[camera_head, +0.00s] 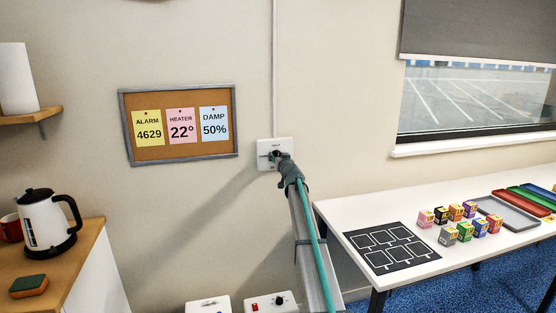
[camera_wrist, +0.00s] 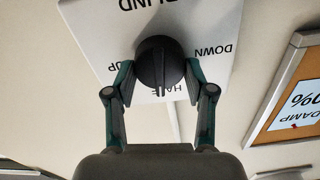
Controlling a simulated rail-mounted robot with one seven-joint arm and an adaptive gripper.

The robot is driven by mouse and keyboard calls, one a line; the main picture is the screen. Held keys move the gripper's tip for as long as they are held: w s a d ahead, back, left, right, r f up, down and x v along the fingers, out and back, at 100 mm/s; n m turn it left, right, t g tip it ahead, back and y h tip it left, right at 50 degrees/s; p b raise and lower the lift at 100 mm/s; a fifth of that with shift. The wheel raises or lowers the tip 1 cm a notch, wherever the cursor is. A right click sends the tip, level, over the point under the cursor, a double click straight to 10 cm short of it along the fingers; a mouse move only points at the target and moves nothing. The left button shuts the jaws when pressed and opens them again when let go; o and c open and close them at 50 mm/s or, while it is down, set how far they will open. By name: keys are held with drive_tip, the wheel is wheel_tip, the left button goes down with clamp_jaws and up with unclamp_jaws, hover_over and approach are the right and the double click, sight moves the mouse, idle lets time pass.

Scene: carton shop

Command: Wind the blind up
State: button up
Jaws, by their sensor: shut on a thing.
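A white control plate (camera_head: 270,144) is on the wall. In the wrist view the plate (camera_wrist: 215,25) appears upside down and reads BLIND, with UP at left, HALF at bottom and DOWN at right. My gripper (camera_wrist: 160,80) is shut on the knob, one finger on each side; in the head view my gripper (camera_head: 279,158) hides most of the knob. The grey blind (camera_head: 475,28) hangs over the upper part of the window (camera_head: 475,98), with glass clear below it.
A notice board (camera_head: 181,158) hangs left of the plate. Two white boxes (camera_head: 270,303) with controls stand below. A white table (camera_head: 320,209) at right bears small cartons (camera_head: 449,236), a black mat (camera_head: 391,247) and trays (camera_head: 507,214). A kettle (camera_head: 46,222) stands at left.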

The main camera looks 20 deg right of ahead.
drive_tip(key=shift+d+f+m, duration=0.1)
drive_tip(key=shift+f+m, duration=0.05)
drive_tip(key=shift+m, duration=3.95)
drive_tip(key=shift+d+f+m, duration=0.1)
drive_tip(key=shift+m, duration=4)
drive_tip(key=o, duration=1.1)
drive_tip(key=shift+o, duration=0.2)
drive_tip(key=shift+s, duration=0.15)
drive_tip(key=s+a, duration=0.1)
drive_tip(key=s, duration=1)
drive_tip(key=shift+s+a, duration=0.3)
drive_tip(key=shift+s, duration=0.05)
